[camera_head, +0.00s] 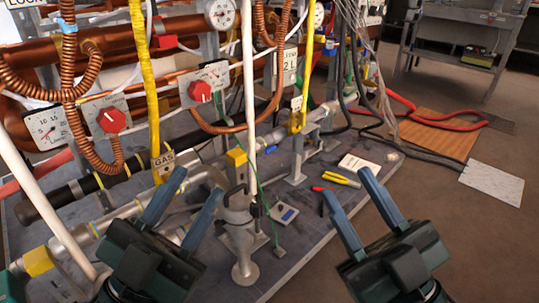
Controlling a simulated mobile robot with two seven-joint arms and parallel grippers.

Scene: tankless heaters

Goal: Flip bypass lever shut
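My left gripper (198,182) is open and empty, with blue fingers pointing up in front of the grey pipes. My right gripper (346,182) is open and empty over the right part of the grey platform. A grey valve body (240,208) stands on a vertical pipe just right of my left fingers, with a yellow block (236,159) above it. A yellow handle-like piece (297,122) hangs on the pipe further back. I cannot tell which part is the bypass lever, or its position. Two red knobs (112,120) (200,91) sit on plates at the left.
Copper coils, gauges and a yellow gas pipe (146,85) crowd the left and back. Yellow-handled pliers (341,180), a small grey device (285,212) and a white card (358,163) lie on the platform (310,235). Hoses and a wooden board (440,134) lie on the floor at right.

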